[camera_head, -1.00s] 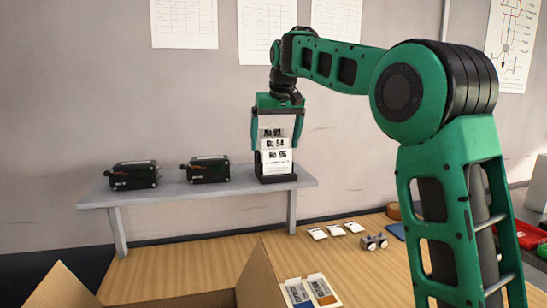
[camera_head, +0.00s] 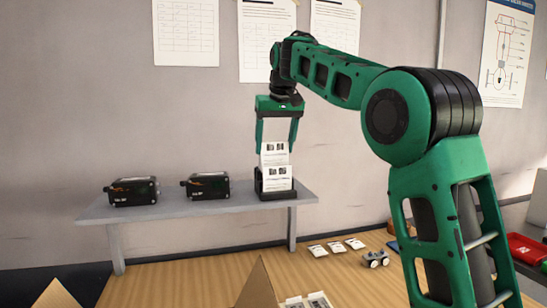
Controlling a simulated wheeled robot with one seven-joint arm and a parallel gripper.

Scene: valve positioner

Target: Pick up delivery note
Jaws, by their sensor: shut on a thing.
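My gripper (camera_head: 279,146) points straight down over the right end of the shelf. Its two fingers are shut on the side edges of a white delivery note (camera_head: 274,158) with a bold black number, too small to read surely. This note stands upright, its lower part hidden behind a second white note (camera_head: 275,183) in front. The front note stands in a black holder (camera_head: 277,195) on the shelf. Whether the held note's bottom edge is clear of the holder is hidden. Any note behind the held one is hidden too.
The grey shelf (camera_head: 240,209) also carries two black boxes (camera_head: 133,191) to the left. Below are small white packets (camera_head: 337,247), a small wheeled part (camera_head: 375,259) and an open cardboard box (camera_head: 258,288). Paper sheets hang on the wall behind.

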